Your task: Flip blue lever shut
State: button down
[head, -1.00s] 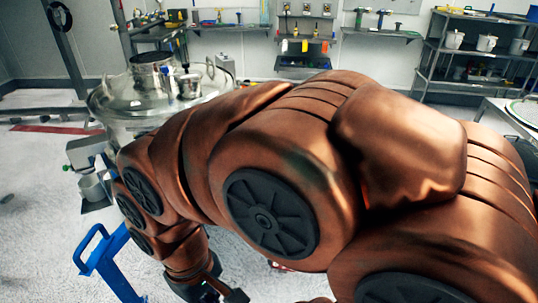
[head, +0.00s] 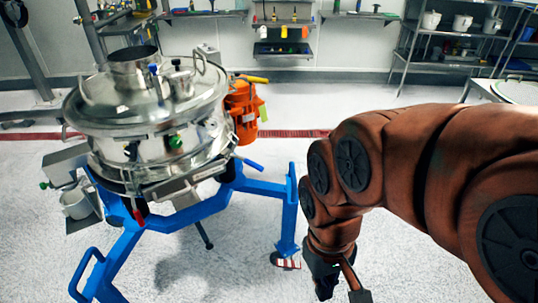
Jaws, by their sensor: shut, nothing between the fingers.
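The metal powder sifter (head: 150,110) stands at the left of the head view on a blue frame. A small blue lever (head: 250,163) sticks out from the sifter's lower right side, above the frame, slanting down to the right. My gripper (head: 338,286) is at the bottom edge, right of the sifter and lower in the picture than the lever. It is shut, empty and clearly apart from the lever. Its fingertips are partly cut off by the frame edge.
A red lever (head: 137,214) hangs at the sifter's front, and a yellow handle (head: 253,79) sits above the orange motor (head: 242,112). The blue frame leg (head: 288,215) stands just left of my gripper. Open floor lies between sifter and arm. Shelves (head: 452,48) line the back.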

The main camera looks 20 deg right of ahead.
aim_at(248, 161)
jog(key=k, duration=0.65)
jog(key=z, duration=0.25)
jog(key=i, duration=1.15)
jog(key=u, duration=0.7)
jog(key=i, duration=0.35)
jog(key=u, duration=0.3)
